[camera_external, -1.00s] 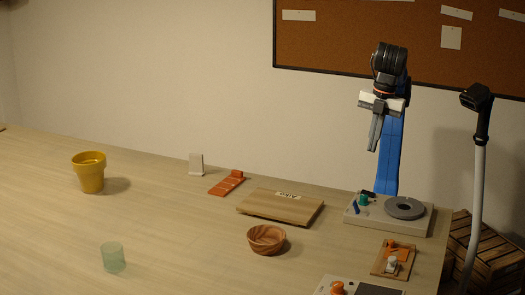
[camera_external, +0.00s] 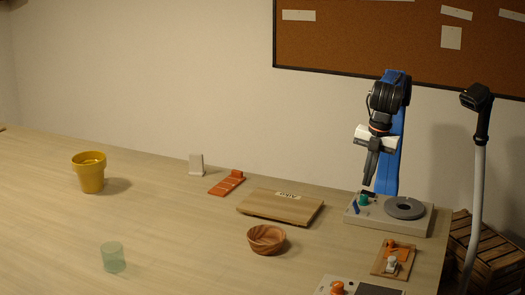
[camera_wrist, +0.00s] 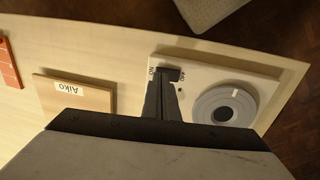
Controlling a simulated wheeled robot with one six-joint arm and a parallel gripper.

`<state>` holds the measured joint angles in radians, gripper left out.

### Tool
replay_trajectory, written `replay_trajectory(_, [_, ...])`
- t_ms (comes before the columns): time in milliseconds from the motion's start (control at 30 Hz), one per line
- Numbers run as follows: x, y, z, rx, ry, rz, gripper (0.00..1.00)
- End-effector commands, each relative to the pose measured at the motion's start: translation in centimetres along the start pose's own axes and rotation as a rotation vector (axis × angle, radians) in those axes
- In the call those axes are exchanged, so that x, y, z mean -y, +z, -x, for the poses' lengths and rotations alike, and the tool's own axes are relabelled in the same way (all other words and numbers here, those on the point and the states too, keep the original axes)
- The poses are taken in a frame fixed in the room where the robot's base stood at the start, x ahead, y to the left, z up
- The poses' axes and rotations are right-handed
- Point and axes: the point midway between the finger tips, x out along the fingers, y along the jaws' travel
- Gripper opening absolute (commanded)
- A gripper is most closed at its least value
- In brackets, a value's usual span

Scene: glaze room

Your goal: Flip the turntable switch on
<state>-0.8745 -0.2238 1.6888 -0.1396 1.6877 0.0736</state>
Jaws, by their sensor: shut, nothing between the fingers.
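The turntable (camera_external: 385,222) is a pale box with a grey ring-shaped disc (camera_external: 404,208) on top, at the table's right end. In the wrist view the box (camera_wrist: 215,66) shows a small dark switch (camera_wrist: 170,74) between labels reading ON and OFF. Which way the switch is tipped I cannot tell. My gripper (camera_external: 368,184) is shut and empty, pointing down just above the back left part of the box. In the wrist view its fingertips (camera_wrist: 164,84) lie close to the switch and partly overlap it; I cannot tell whether they touch.
An orange-fitted panel (camera_external: 379,266) is nearer the camera.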

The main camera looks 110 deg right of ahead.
Motion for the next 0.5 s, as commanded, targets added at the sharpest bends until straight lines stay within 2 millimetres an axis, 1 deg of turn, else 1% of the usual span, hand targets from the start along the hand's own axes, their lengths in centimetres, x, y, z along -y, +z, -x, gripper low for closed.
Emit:
replay_trajectory(100, [0.0,0.1,-1.1,0.001,0.000,0.000,0.00])
replay_trajectory(200, [0.0,0.0,-1.6,0.000,0.000,0.000,0.00])
replay_trajectory(500, [0.0,0.0,-1.9,-0.001,0.000,0.000,0.00])
